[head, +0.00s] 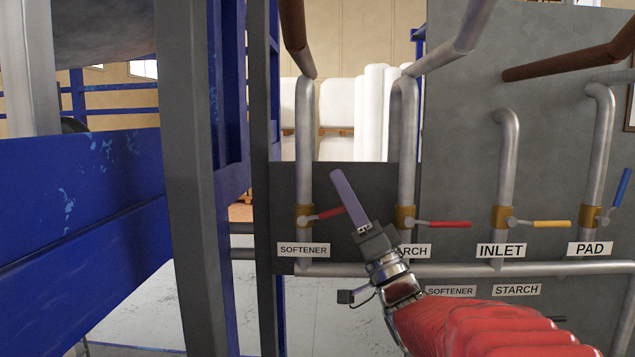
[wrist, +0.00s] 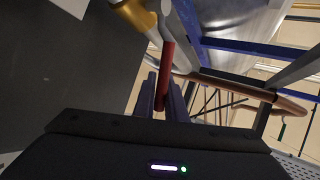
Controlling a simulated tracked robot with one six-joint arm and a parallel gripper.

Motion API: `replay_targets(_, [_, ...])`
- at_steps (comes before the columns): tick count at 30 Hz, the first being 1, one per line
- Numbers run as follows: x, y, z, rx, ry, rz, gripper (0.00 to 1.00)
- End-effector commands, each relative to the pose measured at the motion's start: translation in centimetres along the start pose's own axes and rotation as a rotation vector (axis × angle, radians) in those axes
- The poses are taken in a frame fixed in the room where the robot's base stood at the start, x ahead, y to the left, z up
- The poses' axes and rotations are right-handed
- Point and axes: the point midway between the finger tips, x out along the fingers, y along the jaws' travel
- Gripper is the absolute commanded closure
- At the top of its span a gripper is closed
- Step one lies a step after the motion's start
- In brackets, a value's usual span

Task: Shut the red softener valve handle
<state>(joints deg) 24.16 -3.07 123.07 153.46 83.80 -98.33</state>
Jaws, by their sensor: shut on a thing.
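The softener valve (head: 303,216) is a brass body on a grey vertical pipe, above a white SOFTENER label (head: 303,250). Its red handle (head: 326,214) points right, across the pipe and tilted slightly up. My gripper (head: 343,185) comes in from the lower right, and its purple finger hides the handle's outer end in the head view. In the wrist view the red handle (wrist: 166,72) lies between the two fingers of my gripper (wrist: 163,92), which are shut on it. The brass valve body (wrist: 136,17) shows at the upper left there.
To the right are the starch valve's red handle (head: 450,224), the inlet valve's yellow handle (head: 551,224) and the pad valve's blue handle (head: 622,187). A horizontal grey pipe (head: 470,269) runs below. A dark upright post (head: 192,150) and blue frame stand at left.

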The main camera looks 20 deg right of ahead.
Motion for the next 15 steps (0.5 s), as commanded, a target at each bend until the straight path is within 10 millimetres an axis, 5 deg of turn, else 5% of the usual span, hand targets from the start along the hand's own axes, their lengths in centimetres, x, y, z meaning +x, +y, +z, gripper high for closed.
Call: replay_targets(15, [-1.16,0.58,-0.32,0.069,0.109,-0.013,1.0])
